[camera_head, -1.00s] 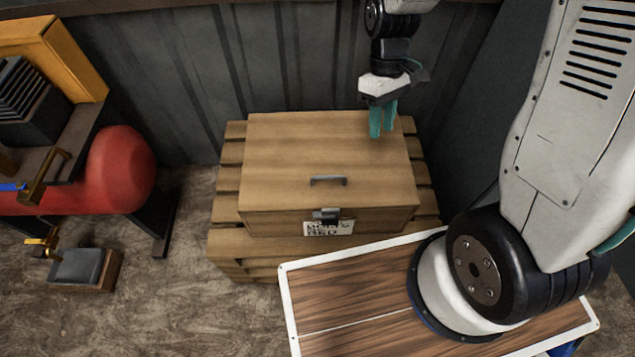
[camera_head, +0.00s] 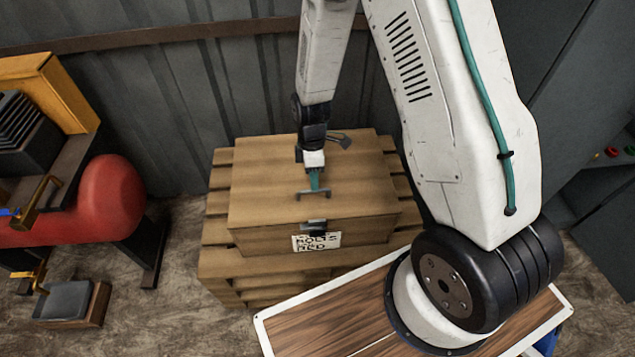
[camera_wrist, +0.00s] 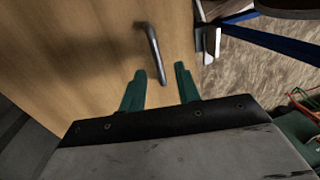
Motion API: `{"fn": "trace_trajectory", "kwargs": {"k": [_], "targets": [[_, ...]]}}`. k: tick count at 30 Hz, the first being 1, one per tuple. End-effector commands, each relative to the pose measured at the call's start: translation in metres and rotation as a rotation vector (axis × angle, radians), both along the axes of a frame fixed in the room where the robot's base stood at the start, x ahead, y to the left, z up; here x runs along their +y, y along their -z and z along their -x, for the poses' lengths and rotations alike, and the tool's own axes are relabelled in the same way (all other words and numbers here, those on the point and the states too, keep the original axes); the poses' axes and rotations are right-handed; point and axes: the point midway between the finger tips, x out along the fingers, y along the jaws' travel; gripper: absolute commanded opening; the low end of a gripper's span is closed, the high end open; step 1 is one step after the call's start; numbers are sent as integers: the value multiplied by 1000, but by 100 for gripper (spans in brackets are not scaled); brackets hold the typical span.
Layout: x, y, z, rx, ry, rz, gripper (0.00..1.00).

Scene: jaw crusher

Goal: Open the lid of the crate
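The wooden crate (camera_head: 270,220) stands on a pallet against the wall, its lid (camera_head: 262,175) shut. A grey bar handle (camera_head: 300,195) sits on the lid near its front edge. A dark latch (camera_head: 314,226) is on the front, above a white label (camera_head: 316,241). My gripper (camera_head: 314,184) points down over the handle. In the wrist view its two green fingers (camera_wrist: 160,70) are open and apart. One end of the handle (camera_wrist: 153,50) shows between them in the picture. I cannot tell whether the fingers touch the lid.
A wood-topped panel with a white rim (camera_head: 330,320) is in front of the pallet (camera_head: 222,265). A red cylinder (camera_head: 108,195) and a yellow-framed machine (camera_head: 65,90) stand at left. A grey-topped block (camera_head: 65,300) lies on the floor. The corrugated wall (camera_head: 170,100) is behind the crate.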

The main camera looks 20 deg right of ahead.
Motion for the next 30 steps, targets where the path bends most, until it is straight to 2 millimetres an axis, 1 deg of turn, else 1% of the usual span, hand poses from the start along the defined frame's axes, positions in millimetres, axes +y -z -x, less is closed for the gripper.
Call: {"fn": "trace_trajectory", "kwargs": {"k": [1,3,6,9,16,17,18,20,24,25,30], "targets": [[0,8,3,4,1,0,32],[0,17,4,3,1,-1,32],[0,25,5,2,2,0,32],[1,29,6,0,2,0,32],[1,29,6,0,2,0,32],[1,29,6,0,1,0,27],[2,29,6,0,1,0,16],[2,29,6,1,1,0,0],[3,29,7,3,0,0,0],[-14,29,7,3,6,0,0],[6,25,6,14,-8,-4,0]]}}
